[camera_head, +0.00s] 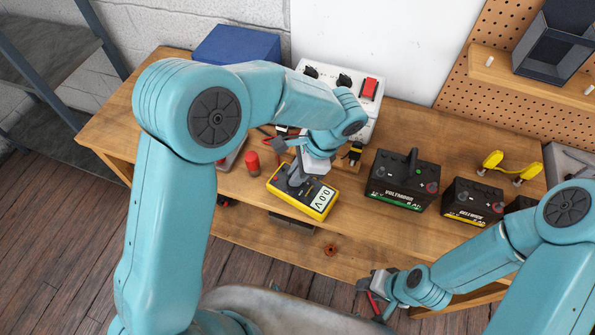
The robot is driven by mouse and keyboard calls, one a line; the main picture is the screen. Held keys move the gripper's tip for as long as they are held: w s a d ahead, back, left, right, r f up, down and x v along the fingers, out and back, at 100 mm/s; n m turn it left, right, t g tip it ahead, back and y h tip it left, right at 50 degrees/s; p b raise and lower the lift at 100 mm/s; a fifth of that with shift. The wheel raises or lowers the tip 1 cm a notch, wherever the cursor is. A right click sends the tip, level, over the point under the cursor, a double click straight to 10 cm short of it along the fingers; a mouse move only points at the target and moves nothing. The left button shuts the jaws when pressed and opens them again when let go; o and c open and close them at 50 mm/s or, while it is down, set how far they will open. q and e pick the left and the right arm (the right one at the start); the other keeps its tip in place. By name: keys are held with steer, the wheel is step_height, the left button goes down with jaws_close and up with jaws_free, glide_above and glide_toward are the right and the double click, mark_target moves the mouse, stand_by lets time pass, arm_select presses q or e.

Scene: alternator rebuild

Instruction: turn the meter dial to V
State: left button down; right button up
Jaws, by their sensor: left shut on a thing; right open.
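The yellow meter (318,206) lies on the wooden bench near its front, its display reading about 0.0 V. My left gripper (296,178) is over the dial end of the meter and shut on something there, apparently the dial. The dial and its markings are hidden by the gripper, so I cannot tell its setting. My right gripper (374,299) is open and empty, low in front of the bench edge, away from the meter.
A red cylinder (252,163) stands just left of the meter. Black batteries (402,180) stand to its right. A small reddish ring (330,249) lies at the front.

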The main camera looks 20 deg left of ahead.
stand_by(0.8)
arm_select(q)
steer(key=c, duration=1.2)
jaws_free()
steer(key=shift+o, duration=0.2)
steer(key=v, duration=1.6)
steer(key=shift+d+r, duration=0.2)
